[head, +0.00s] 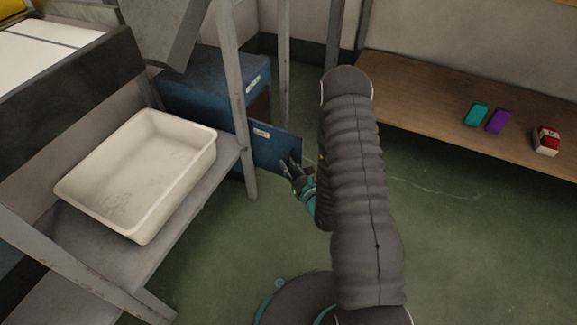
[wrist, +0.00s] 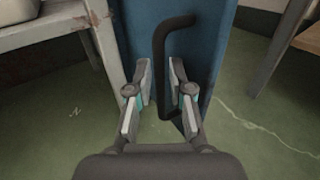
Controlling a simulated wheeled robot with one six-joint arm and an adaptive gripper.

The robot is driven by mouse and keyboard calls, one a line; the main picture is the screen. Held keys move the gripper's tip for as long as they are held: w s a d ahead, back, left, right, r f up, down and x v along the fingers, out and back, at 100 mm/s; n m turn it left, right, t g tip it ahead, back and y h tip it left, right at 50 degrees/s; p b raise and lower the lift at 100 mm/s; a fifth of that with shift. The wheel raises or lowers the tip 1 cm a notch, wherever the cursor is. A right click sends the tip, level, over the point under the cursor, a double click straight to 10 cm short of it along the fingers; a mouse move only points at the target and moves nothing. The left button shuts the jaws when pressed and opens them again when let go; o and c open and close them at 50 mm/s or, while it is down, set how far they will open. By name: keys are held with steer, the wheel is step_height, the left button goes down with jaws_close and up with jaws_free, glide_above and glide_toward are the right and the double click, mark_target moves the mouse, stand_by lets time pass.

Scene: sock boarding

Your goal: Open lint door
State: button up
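The blue lint cabinet (head: 215,85) stands on the floor behind the frame leg. Its blue door panel (head: 275,150), with a small white label, stands out from the body, and a dark gap shows between them. In the wrist view the door (wrist: 205,30) fills the upper middle and carries a black bent bar handle (wrist: 159,60). My gripper (wrist: 160,65) is open, with one finger on each side of the handle's upright part and visible space at both sides. In the head view my gripper (head: 290,168) is at the door's right part; the handle is hidden there.
A white tray (head: 180,195) sits on a metal shelf at left, with frame legs (head: 238,100) close to the cabinet. A wooden bench (head: 430,105) at right bears a teal item (head: 476,114), a purple item (head: 498,121) and a red-and-white box (head: 546,141). The green floor between is clear.

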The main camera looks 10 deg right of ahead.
steer(key=v, duration=1.2)
stand_by(0.3)
